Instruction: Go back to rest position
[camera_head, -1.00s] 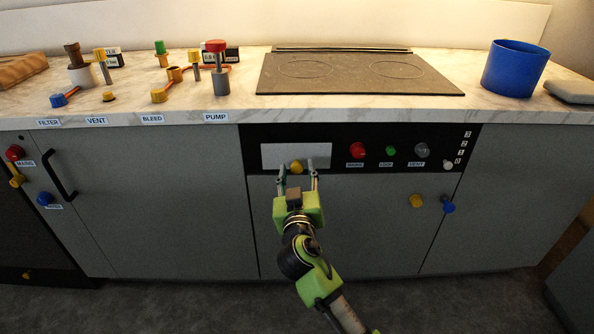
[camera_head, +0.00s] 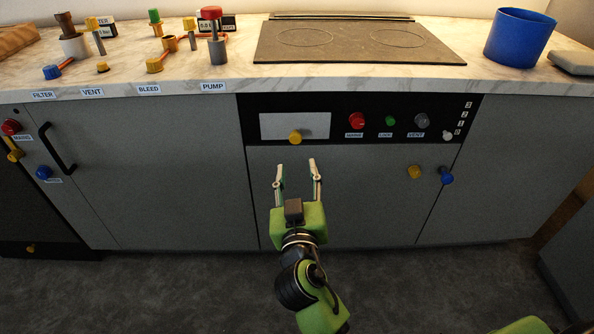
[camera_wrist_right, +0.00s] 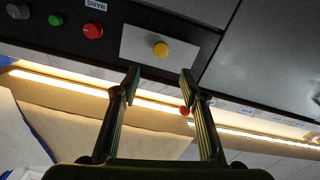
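My right gripper (camera_head: 296,176) is green with two thin fingers spread apart. It is open and empty in front of the grey cabinet, below a yellow knob (camera_head: 295,136) on a white panel (camera_head: 318,124). In the right wrist view the open fingers (camera_wrist_right: 158,82) point toward the yellow knob (camera_wrist_right: 161,49), with a clear gap between them and it. My left gripper is not in view.
A dark cooktop (camera_head: 358,42) and a blue bucket (camera_head: 517,38) are on the marble counter. Valves stand at the left, including a red-topped one (camera_head: 213,30). Red (camera_head: 356,120), green and grey knobs line the black panel. The floor is clear.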

